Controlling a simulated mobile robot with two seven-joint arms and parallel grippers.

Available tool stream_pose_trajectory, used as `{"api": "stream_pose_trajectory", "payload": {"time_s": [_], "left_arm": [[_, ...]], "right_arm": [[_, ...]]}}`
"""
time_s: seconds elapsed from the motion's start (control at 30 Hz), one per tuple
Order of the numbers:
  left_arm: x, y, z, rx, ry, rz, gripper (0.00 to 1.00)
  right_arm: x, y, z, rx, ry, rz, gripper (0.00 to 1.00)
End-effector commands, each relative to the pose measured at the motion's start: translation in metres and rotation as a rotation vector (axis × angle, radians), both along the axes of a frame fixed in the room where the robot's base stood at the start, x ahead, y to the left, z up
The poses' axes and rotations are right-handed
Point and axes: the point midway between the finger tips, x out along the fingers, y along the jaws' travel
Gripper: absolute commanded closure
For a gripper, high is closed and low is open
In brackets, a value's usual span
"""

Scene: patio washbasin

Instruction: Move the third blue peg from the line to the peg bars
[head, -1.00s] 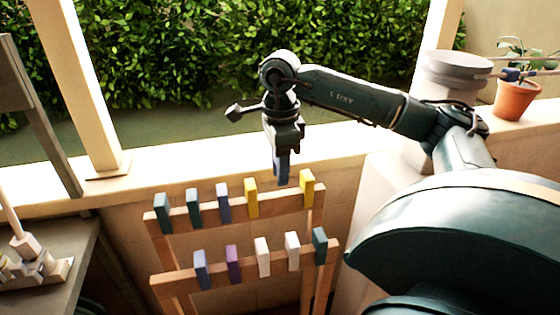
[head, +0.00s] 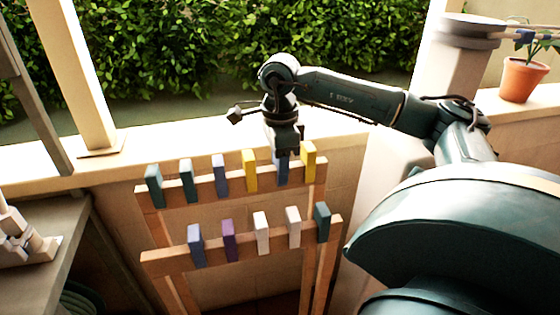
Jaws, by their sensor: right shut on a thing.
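The peg bars are two wooden rails on a frame, the upper bar (head: 204,185) and the lower bar (head: 165,262). My right gripper (head: 282,148) points down, shut on a blue peg (head: 282,174), at the upper bar between two yellow pegs (head: 250,171) (head: 308,162). The blue peg's lower end overlaps the bar in the picture; I cannot tell whether it sits on it. Its top is hidden by the jaws. A blue peg (head: 525,38) shows on the line (head: 547,38) at the upper right. My left gripper is not in view.
The upper bar also carries teal pegs (head: 187,180) and a blue one (head: 220,176). The lower bar holds blue, purple (head: 229,241), white and teal pegs. A potted plant (head: 522,79) stands on the ledge at right. A table (head: 38,215) with pale objects is at left.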

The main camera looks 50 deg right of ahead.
Motion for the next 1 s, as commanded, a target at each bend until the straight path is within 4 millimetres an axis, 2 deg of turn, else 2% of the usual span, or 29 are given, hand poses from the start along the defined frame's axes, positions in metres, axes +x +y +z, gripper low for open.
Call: {"api": "stream_pose_trajectory", "payload": {"time_s": [0.3,0.33,0.63,0.87,1.0], "left_arm": [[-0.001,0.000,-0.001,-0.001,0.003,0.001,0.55],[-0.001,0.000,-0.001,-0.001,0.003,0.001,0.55],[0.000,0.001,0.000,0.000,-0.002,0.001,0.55],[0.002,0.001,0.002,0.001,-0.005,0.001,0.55],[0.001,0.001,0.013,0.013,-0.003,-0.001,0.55]], "right_arm": [[0.000,0.000,-0.001,0.000,0.000,0.000,0.84],[0.000,0.000,-0.001,0.000,0.000,0.000,0.61],[0.000,0.000,-0.001,0.000,0.000,0.000,0.37],[0.000,0.000,0.001,0.000,0.000,0.000,0.37],[0.000,0.000,0.017,0.000,0.000,0.000,0.37]]}}
